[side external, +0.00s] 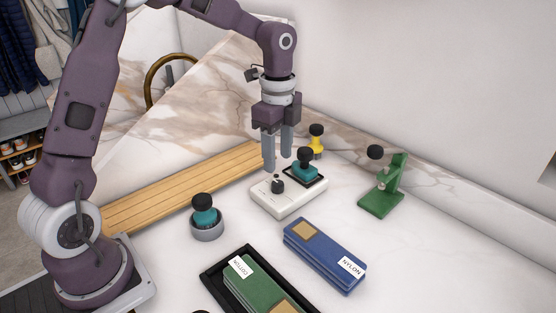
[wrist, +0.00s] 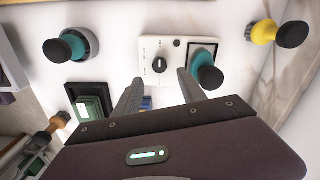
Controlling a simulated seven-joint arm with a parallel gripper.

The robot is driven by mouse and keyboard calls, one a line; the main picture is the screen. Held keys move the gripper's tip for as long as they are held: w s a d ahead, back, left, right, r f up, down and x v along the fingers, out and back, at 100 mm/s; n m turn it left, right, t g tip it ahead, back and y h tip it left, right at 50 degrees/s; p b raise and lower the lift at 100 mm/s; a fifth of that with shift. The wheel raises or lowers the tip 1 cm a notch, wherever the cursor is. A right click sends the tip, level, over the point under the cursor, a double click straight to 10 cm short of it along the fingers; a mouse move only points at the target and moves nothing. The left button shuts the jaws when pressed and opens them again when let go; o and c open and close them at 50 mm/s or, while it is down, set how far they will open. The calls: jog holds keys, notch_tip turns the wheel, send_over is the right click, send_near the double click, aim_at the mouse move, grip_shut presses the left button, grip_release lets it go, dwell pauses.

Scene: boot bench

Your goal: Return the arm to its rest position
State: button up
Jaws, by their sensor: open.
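My gripper (side external: 277,151) points down above the white device with a black knob (side external: 261,199). Its two fingers are apart with nothing between them. In the wrist view the fingers (wrist: 157,95) reach toward the white device (wrist: 152,47), whose black knob (wrist: 160,65) lies just beyond them. A teal stamp with a black knob (side external: 305,168) stands on the dark square pad at the device's right end, close to the right finger in the picture. I cannot tell the exact gap between the fingertips and the device.
A second teal stamp (side external: 204,216) sits in a grey round holder (side external: 207,232). A yellow stamp (side external: 316,145) stands behind. A green stand (side external: 383,197) is at right. A blue block (side external: 325,258) and a green block in a black tray (side external: 212,279) lie in front. A wooden slatted board (side external: 180,190) lies behind.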

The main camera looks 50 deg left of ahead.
jog(key=s+d+r+n+t+y, duration=0.1)
jog(key=s+d+r+n+t, duration=0.1)
jog(key=s+r+n, duration=0.6)
jog(key=s+d+r+n+t+h, duration=0.1)
jog(key=s+n+t, duration=0.2)
jog(key=s, duration=1.4)
jog(key=n, duration=0.4)
jog(key=shift+s+r+t, duration=0.2)
jog(key=shift+r+t, duration=0.1)
jog(key=shift+r, duration=0.05)
